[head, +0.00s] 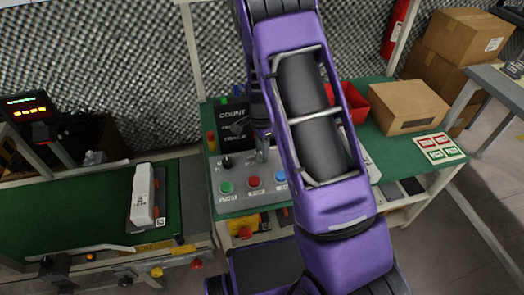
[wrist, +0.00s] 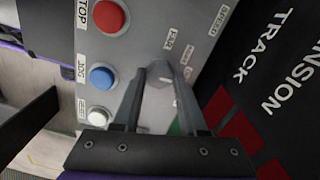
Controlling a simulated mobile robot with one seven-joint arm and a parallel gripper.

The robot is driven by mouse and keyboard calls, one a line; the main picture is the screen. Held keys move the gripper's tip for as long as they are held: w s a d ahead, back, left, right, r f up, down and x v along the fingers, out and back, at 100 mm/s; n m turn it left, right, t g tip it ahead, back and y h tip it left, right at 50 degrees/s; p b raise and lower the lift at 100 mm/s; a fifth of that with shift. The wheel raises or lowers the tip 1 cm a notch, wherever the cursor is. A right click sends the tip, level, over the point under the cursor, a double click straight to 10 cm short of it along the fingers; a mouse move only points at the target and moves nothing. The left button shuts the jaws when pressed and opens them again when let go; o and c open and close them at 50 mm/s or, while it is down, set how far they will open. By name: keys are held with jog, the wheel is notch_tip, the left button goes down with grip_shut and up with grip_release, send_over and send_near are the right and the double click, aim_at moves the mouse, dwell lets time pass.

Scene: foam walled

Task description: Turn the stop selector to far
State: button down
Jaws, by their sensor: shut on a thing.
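The grey control box (head: 240,190) stands on the green bench, with a row of coloured buttons on its sloped face. My gripper (head: 262,150) is down at this face, to the right of a black knob (head: 227,162). In the wrist view my gripper (wrist: 161,70) has its two fingers close together over the panel, shut on the stop selector (wrist: 166,80). The fingers hide most of the selector, so its pointing direction cannot be read. A small label that seems to read FAR (wrist: 170,40) is printed just beyond the fingertips.
Red (wrist: 109,17), blue (wrist: 102,77) and white (wrist: 98,116) buttons lie left of the fingers. A black sign (head: 233,125) stands behind the box. A red bin (head: 355,100) and cardboard box (head: 408,107) are on the right. A green conveyor (head: 90,205) is left.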

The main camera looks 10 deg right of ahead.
aim_at(260, 154)
jog(key=n, duration=0.8)
jog(key=shift+n+b, duration=0.3)
jog(key=shift+b, duration=0.05)
jog(key=n, duration=0.4)
jog(key=shift+a, duration=0.1)
jog(key=shift+n, duration=2.1)
jog(key=shift+c, duration=2.2)
grip_release()
jog(key=shift+r, duration=0.1)
notch_tip(260, 154, up, 17)
jog(key=p, duration=0.2)
jog(key=shift+a+r+p, duration=0.15)
jog(key=shift+a+p, duration=0.1)
jog(key=shift+p, duration=0.05)
